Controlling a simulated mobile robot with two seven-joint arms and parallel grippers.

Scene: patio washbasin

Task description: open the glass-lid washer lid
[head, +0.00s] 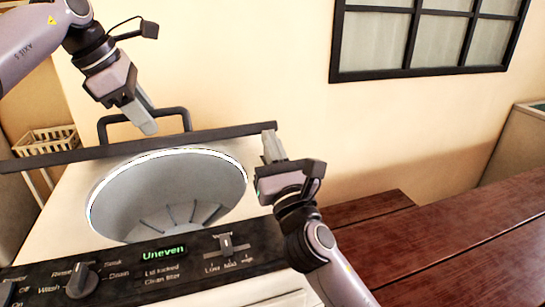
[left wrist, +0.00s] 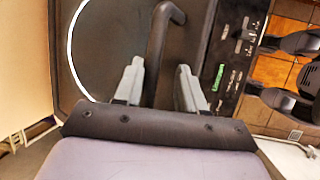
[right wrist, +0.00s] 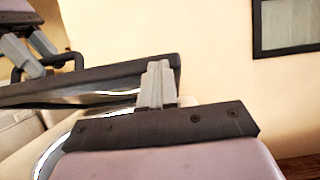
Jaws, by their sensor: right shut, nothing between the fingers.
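The washer's dark-framed lid (head: 215,135) is raised, seen nearly edge-on in the head view, with the round tub (head: 165,190) visible below it. Its dark handle (head: 183,113) stands up from the frame. My left gripper (head: 147,126) is at the handle; in the left wrist view its fingers are apart, with the handle (left wrist: 157,50) running between them. I cannot tell whether they touch it. My right gripper (head: 272,147) is shut and empty by the lid's right corner. In the right wrist view its fingers (right wrist: 157,85) overlap the lid frame (right wrist: 100,75); contact is unclear.
The control panel (head: 195,245) with knobs and a green "Uneven" display runs along the washer's front. A brown wooden table (head: 450,245) lies to the right. A beige basket (head: 45,140) is at the left, and the wall with a window (head: 430,40) is behind.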

